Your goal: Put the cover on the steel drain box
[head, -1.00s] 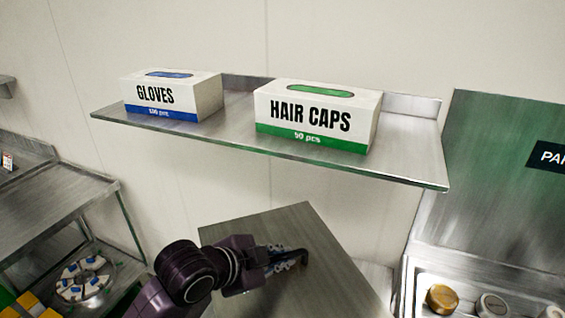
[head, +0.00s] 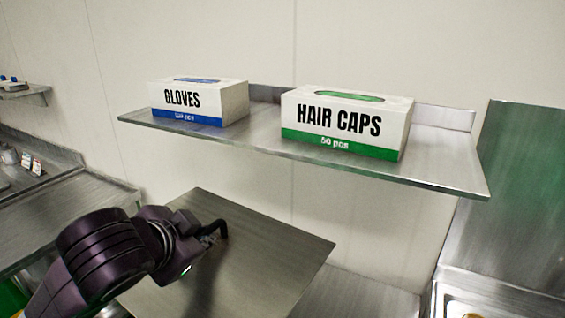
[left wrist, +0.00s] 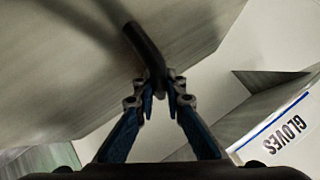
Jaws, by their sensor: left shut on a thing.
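The cover is a flat steel plate (head: 262,258) with a dark bar handle (head: 218,230) on its top, in the lower middle of the head view. My left gripper (head: 203,238) is shut on that handle, and the plate hangs in front of the wall, below the shelf. In the left wrist view, the blue-sided fingers (left wrist: 160,90) pinch the dark handle (left wrist: 143,45), with the grey plate (left wrist: 60,70) behind it. I cannot make out the steel drain box in either view. My right gripper is not in view.
A steel wall shelf (head: 455,172) carries a gloves box (head: 200,102) and a hair caps box (head: 345,122) above the plate. Steel counters (head: 75,210) stand at left. A steel surface (head: 360,298) lies below, and a basin-like edge (head: 490,290) is at lower right.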

